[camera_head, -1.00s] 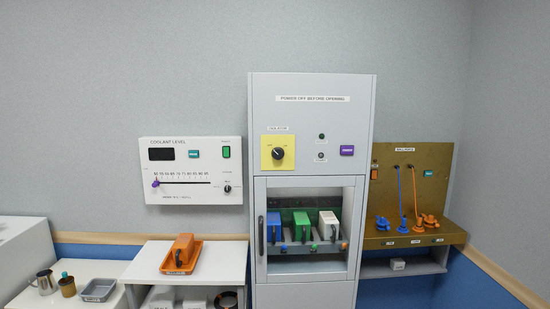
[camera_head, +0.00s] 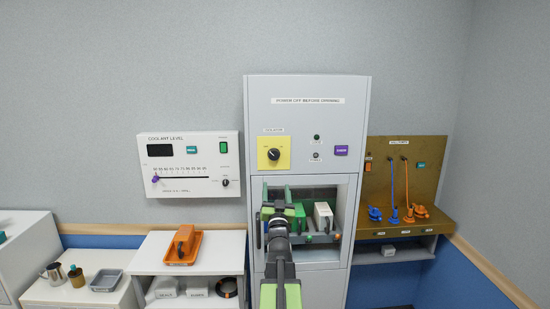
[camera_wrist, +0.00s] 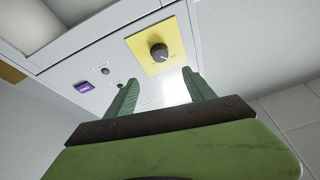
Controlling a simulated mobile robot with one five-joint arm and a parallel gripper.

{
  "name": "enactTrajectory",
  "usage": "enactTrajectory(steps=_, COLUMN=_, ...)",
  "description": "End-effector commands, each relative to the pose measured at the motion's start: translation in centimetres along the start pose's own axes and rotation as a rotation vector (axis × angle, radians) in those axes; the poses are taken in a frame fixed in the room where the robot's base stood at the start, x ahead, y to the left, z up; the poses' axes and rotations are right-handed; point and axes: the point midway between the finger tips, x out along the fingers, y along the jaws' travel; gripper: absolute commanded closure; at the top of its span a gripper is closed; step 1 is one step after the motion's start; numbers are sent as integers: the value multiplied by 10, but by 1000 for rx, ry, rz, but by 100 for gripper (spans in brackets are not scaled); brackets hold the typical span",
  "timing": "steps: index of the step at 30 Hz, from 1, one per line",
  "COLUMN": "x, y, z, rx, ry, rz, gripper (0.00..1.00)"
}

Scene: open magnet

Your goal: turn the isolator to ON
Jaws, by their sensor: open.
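The isolator is a dark round knob (camera_head: 273,154) on a yellow plate (camera_head: 263,163), on the upper front of the grey cabinet. It also shows in the wrist view as a knob (camera_wrist: 159,52) on a yellow plate (camera_wrist: 137,44). Its labels are too small to read, so I cannot tell its setting. My gripper (camera_head: 281,208) is below the knob in the head view, in front of the cabinet's window bay. In the wrist view my gripper (camera_wrist: 160,92) has its two green fingers apart with nothing between them. The knob lies beyond the fingertips, not touched.
Beside the knob are small indicators and a purple button (camera_head: 341,150). The bay below holds coloured modules, including a white one (camera_head: 323,214), partly behind my arm. A coolant panel (camera_head: 180,192) hangs left; a brown hose board (camera_head: 430,160) stands right.

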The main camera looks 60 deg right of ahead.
Motion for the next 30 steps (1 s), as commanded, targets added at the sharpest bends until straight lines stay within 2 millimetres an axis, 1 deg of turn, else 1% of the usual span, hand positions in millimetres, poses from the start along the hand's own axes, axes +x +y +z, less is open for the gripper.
enactTrajectory(steps=5, x=36, y=-1, z=-2, rx=1, ry=-1, rz=0, gripper=38)
enactTrajectory(steps=12, x=98, y=-1, z=-2, rx=1, ry=-2, rz=0, gripper=38)
enactTrajectory(steps=18, x=144, y=-1, z=-1, rx=0, ry=-3, rz=0, gripper=38)
enactTrajectory(steps=21, x=159, y=-1, z=0, rx=0, ry=-3, rz=0, gripper=38)
enactTrajectory(steps=24, x=168, y=0, z=0, rx=0, ry=-3, rz=0, gripper=38)
enactTrajectory(steps=30, x=172, y=0, z=1, rx=0, ry=-3, rz=1, gripper=38)
